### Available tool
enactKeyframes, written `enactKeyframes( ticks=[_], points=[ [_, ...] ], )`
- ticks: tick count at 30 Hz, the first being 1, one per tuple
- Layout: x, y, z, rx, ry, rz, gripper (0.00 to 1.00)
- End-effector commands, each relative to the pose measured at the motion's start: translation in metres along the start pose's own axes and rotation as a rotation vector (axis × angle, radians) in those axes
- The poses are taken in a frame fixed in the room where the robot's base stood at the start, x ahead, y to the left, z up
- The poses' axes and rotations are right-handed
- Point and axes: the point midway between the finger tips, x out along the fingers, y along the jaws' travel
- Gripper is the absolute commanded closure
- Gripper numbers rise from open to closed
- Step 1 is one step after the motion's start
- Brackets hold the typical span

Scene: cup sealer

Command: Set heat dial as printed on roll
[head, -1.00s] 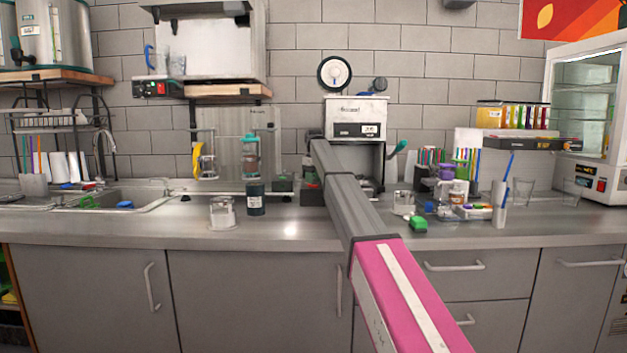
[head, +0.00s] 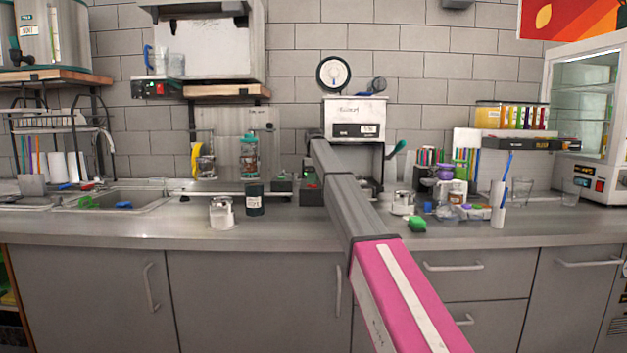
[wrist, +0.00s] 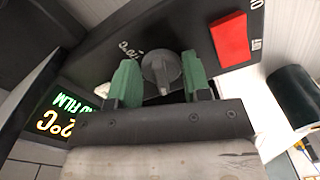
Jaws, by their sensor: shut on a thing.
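The heat dial (wrist: 161,72) is a grey knob with a raised ridge, on a dark panel (wrist: 95,62) with a "°C" marking beside it. My gripper (wrist: 160,80) has green fingertips on either side of the dial and is shut on it. A lit display (wrist: 64,115) on the panel shows "NO FILM" in green and a partly hidden orange reading ending in "2°C". In the head view my arm hides my gripper and the dial. A yellow-rimmed roll (head: 197,160) stands on the counter at left; any print on it is too small to read.
A red switch (wrist: 230,39) sits on the panel near the dial. A green item (head: 417,224) and several cups and jars crowd the right. The front counter is mostly clear.

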Motion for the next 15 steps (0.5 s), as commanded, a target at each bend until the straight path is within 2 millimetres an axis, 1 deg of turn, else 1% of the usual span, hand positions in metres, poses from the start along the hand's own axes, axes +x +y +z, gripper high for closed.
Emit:
enactKeyframes(
  ticks=[9,10,12,15],
  points=[
    [-0.0005,0.0002,-0.0001,-0.003,0.001,0.001,0.79],
    [-0.0005,0.0002,-0.0001,-0.003,0.001,0.001,0.53],
    [-0.0004,0.0002,-0.0001,-0.003,0.000,0.000,0.34],
    [-0.0003,0.0002,-0.0001,-0.002,0.000,0.000,0.34]
  ],
)
